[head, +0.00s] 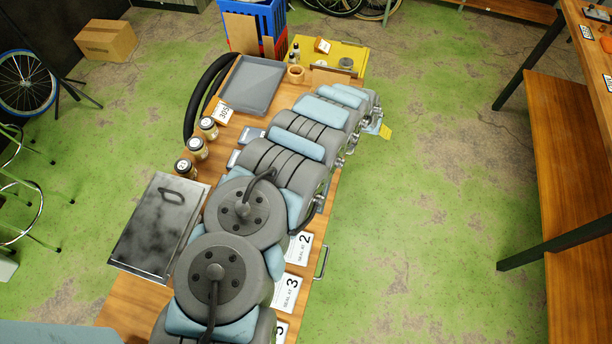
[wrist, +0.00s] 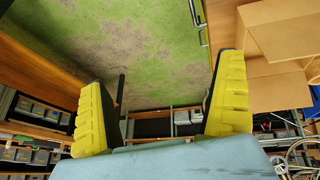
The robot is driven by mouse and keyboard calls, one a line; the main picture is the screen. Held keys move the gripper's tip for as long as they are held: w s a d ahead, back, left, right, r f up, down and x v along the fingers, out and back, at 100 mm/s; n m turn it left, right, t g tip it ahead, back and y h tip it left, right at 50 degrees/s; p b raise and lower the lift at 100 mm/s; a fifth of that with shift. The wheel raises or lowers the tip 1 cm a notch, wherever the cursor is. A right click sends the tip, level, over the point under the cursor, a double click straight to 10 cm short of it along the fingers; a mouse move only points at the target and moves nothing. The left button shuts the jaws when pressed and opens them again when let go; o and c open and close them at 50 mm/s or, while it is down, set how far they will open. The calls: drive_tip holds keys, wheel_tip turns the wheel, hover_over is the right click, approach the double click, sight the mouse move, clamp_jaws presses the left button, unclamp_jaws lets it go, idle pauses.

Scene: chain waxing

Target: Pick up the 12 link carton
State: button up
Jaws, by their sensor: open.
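My gripper (wrist: 164,70) is open and empty in the wrist view, with yellow ridged fingers spread wide over green floor. In the head view my gripper (head: 383,130) is mostly hidden by my arm at the bench's right edge. Plain tan cartons (wrist: 280,35) stand close to the right finger in the wrist view, on or beside the wooden bench top; no label is readable. In the head view a tan piece (head: 324,77) shows behind my arm at the bench's far end. I cannot tell which carton is the 12 link one.
The wooden bench (head: 127,301) carries a grey tray (head: 252,84), a dark lidded pan (head: 160,227), several jars (head: 197,148) and numbered cards (head: 290,289). A yellow surface (head: 348,55) lies beyond. A cardboard box (head: 105,40) sits on the floor. Green floor right of the bench is clear.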

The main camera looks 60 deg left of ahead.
drive_tip(key=s+a+r+n+g+h+b, duration=0.1)
drive_tip(key=s+g, duration=0.1)
drive_tip(key=s, duration=0.9)
drive_tip(key=s+a+r+n+g+h+b, duration=0.1)
drive_tip(key=s+g+h, duration=0.15)
drive_tip(key=s, duration=0.85)
drive_tip(key=shift+y, duration=0.35)
drive_tip(key=shift+w+d+f, duration=0.1)
drive_tip(key=shift+d+f, duration=0.05)
drive_tip(key=shift+f, duration=2.8)
drive_tip(key=shift+d+f, duration=0.1)
drive_tip(key=shift+f, duration=2.8)
drive_tip(key=shift+f, duration=0.1)
drive_tip(key=shift+d+f, duration=0.1)
drive_tip(key=shift+f, duration=0.9)
drive_tip(key=shift+f+b, duration=0.6)
drive_tip(key=shift+f, duration=0.85)
drive_tip(key=shift+c, duration=0.3)
drive_tip(key=c, duration=0.9)
